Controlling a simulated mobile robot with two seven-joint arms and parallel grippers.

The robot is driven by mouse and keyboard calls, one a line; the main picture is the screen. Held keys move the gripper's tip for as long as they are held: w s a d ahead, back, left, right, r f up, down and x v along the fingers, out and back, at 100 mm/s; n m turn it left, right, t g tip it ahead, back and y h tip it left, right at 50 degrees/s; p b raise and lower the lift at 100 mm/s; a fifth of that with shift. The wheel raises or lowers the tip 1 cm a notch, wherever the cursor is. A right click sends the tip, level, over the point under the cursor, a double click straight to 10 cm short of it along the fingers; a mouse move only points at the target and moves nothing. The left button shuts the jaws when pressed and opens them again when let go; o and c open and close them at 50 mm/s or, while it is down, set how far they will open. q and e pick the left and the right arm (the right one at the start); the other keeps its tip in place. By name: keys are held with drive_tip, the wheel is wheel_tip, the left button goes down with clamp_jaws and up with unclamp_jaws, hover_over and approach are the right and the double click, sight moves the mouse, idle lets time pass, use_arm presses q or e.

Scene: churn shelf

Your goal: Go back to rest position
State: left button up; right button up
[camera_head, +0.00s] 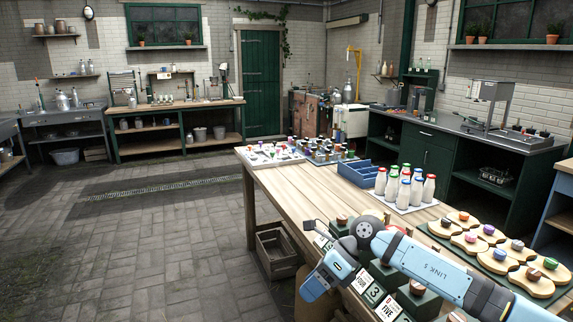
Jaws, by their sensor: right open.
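My right arm comes in from the lower right, over the near part of the wooden table (290,195). Its pale blue link crosses the table's right side and the wrist bends at a dark round joint. My right gripper (318,238) shows small and partly edge-on near the table's left edge, left of that joint. It is open and I see nothing held in it. My left gripper is not in view.
Below my right arm stand dark green blocks with number cards (374,293). A green board (437,238) with wooden pieces lies at right. White bottles (404,190) with red and green caps stand behind, beside a blue divided tray (358,174). Open floor (130,250) lies to the left.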

drive_tip(key=s+a+m+y, duration=0.6)
drive_tip(key=s+a+y, duration=0.1)
drive_tip(key=y, duration=0.1)
drive_tip(key=s+d+f+n+t+h, duration=0.7)
drive_tip(key=s+d+f+n, duration=0.35)
drive_tip(key=f+n, duration=0.4)
drive_tip(key=s+d+f+n+t+h, duration=0.65)
drive_tip(key=s+d+f+n, duration=0.4)
drive_tip(key=n, duration=0.65)
use_arm(q)
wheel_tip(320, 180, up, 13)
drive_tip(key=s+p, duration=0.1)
drive_tip(key=p, duration=1.5)
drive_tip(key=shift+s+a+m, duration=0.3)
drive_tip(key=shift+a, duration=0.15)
use_arm(e)
wheel_tip(320, 180, up, 12)
drive_tip(key=s, duration=0.1)
drive_tip(key=shift+s+r, duration=0.2)
drive_tip(key=shift+s, duration=0.15)
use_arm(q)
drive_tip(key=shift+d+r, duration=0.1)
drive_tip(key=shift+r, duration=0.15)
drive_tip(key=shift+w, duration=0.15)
use_arm(e)
drive_tip(key=shift+d, duration=0.1)
